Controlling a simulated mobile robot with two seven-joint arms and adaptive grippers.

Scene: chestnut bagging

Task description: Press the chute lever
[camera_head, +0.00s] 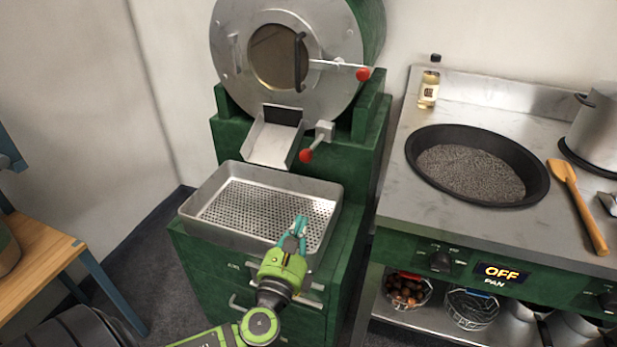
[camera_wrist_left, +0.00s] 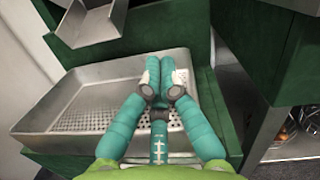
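The chute lever (camera_head: 318,142) has a red ball knob and sits on the right side of the metal chute (camera_head: 272,141) at the front of the green roaster (camera_head: 240,140). My left gripper (camera_head: 299,226) is over the right part of the perforated tray (camera_head: 215,183), below the lever and apart from it. In the left wrist view its teal fingers (camera_wrist_left: 160,62) are together at the tips with nothing between them. The chute (camera_wrist_left: 92,22) shows at the top left there; the lever knob is not visible in that view. My right gripper is not in view.
A second red-knobbed handle (camera_head: 340,66) is on the drum door. At right, a counter holds a black pan (camera_head: 412,165) of dark granules, a bottle (camera_head: 429,85), a wooden spoon (camera_head: 580,205) and a pot (camera_head: 600,125). A wooden table (camera_head: 38,262) stands at left.

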